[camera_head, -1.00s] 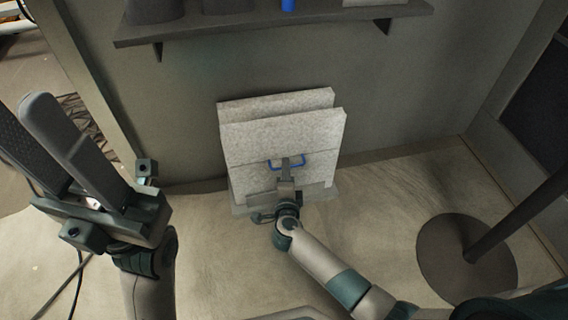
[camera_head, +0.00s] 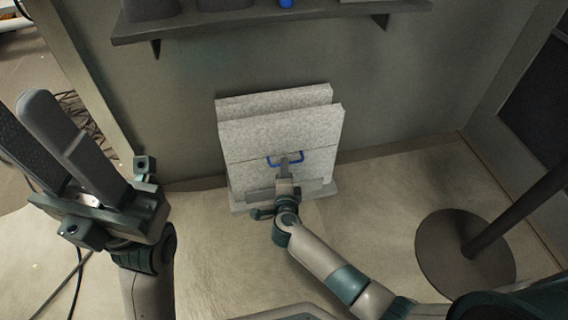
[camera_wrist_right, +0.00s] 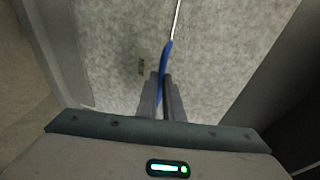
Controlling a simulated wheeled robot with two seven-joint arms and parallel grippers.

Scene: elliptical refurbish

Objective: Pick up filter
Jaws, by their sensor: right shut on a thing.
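Two light grey, speckled, panel-like filters stand nearly upright against the wall, one behind the other: the front filter (camera_head: 285,130) and the rear filter (camera_head: 270,98). The front one has a blue handle (camera_head: 271,163). My right gripper (camera_head: 284,164) is shut on this handle at the front filter's face. The right wrist view shows the handle (camera_wrist_right: 167,55) between the two fingers (camera_wrist_right: 163,90), with the filter's speckled face (camera_wrist_right: 225,65) behind. My left gripper (camera_head: 20,108) is raised at the left, empty, with its fingers apart and far from the filters.
A dark shelf (camera_head: 270,24) with items crosses the wall above the filters. A dark round base with a pole (camera_head: 440,250) stands on the floor at the right. The floor (camera_head: 390,185) between the filters and that base is clear.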

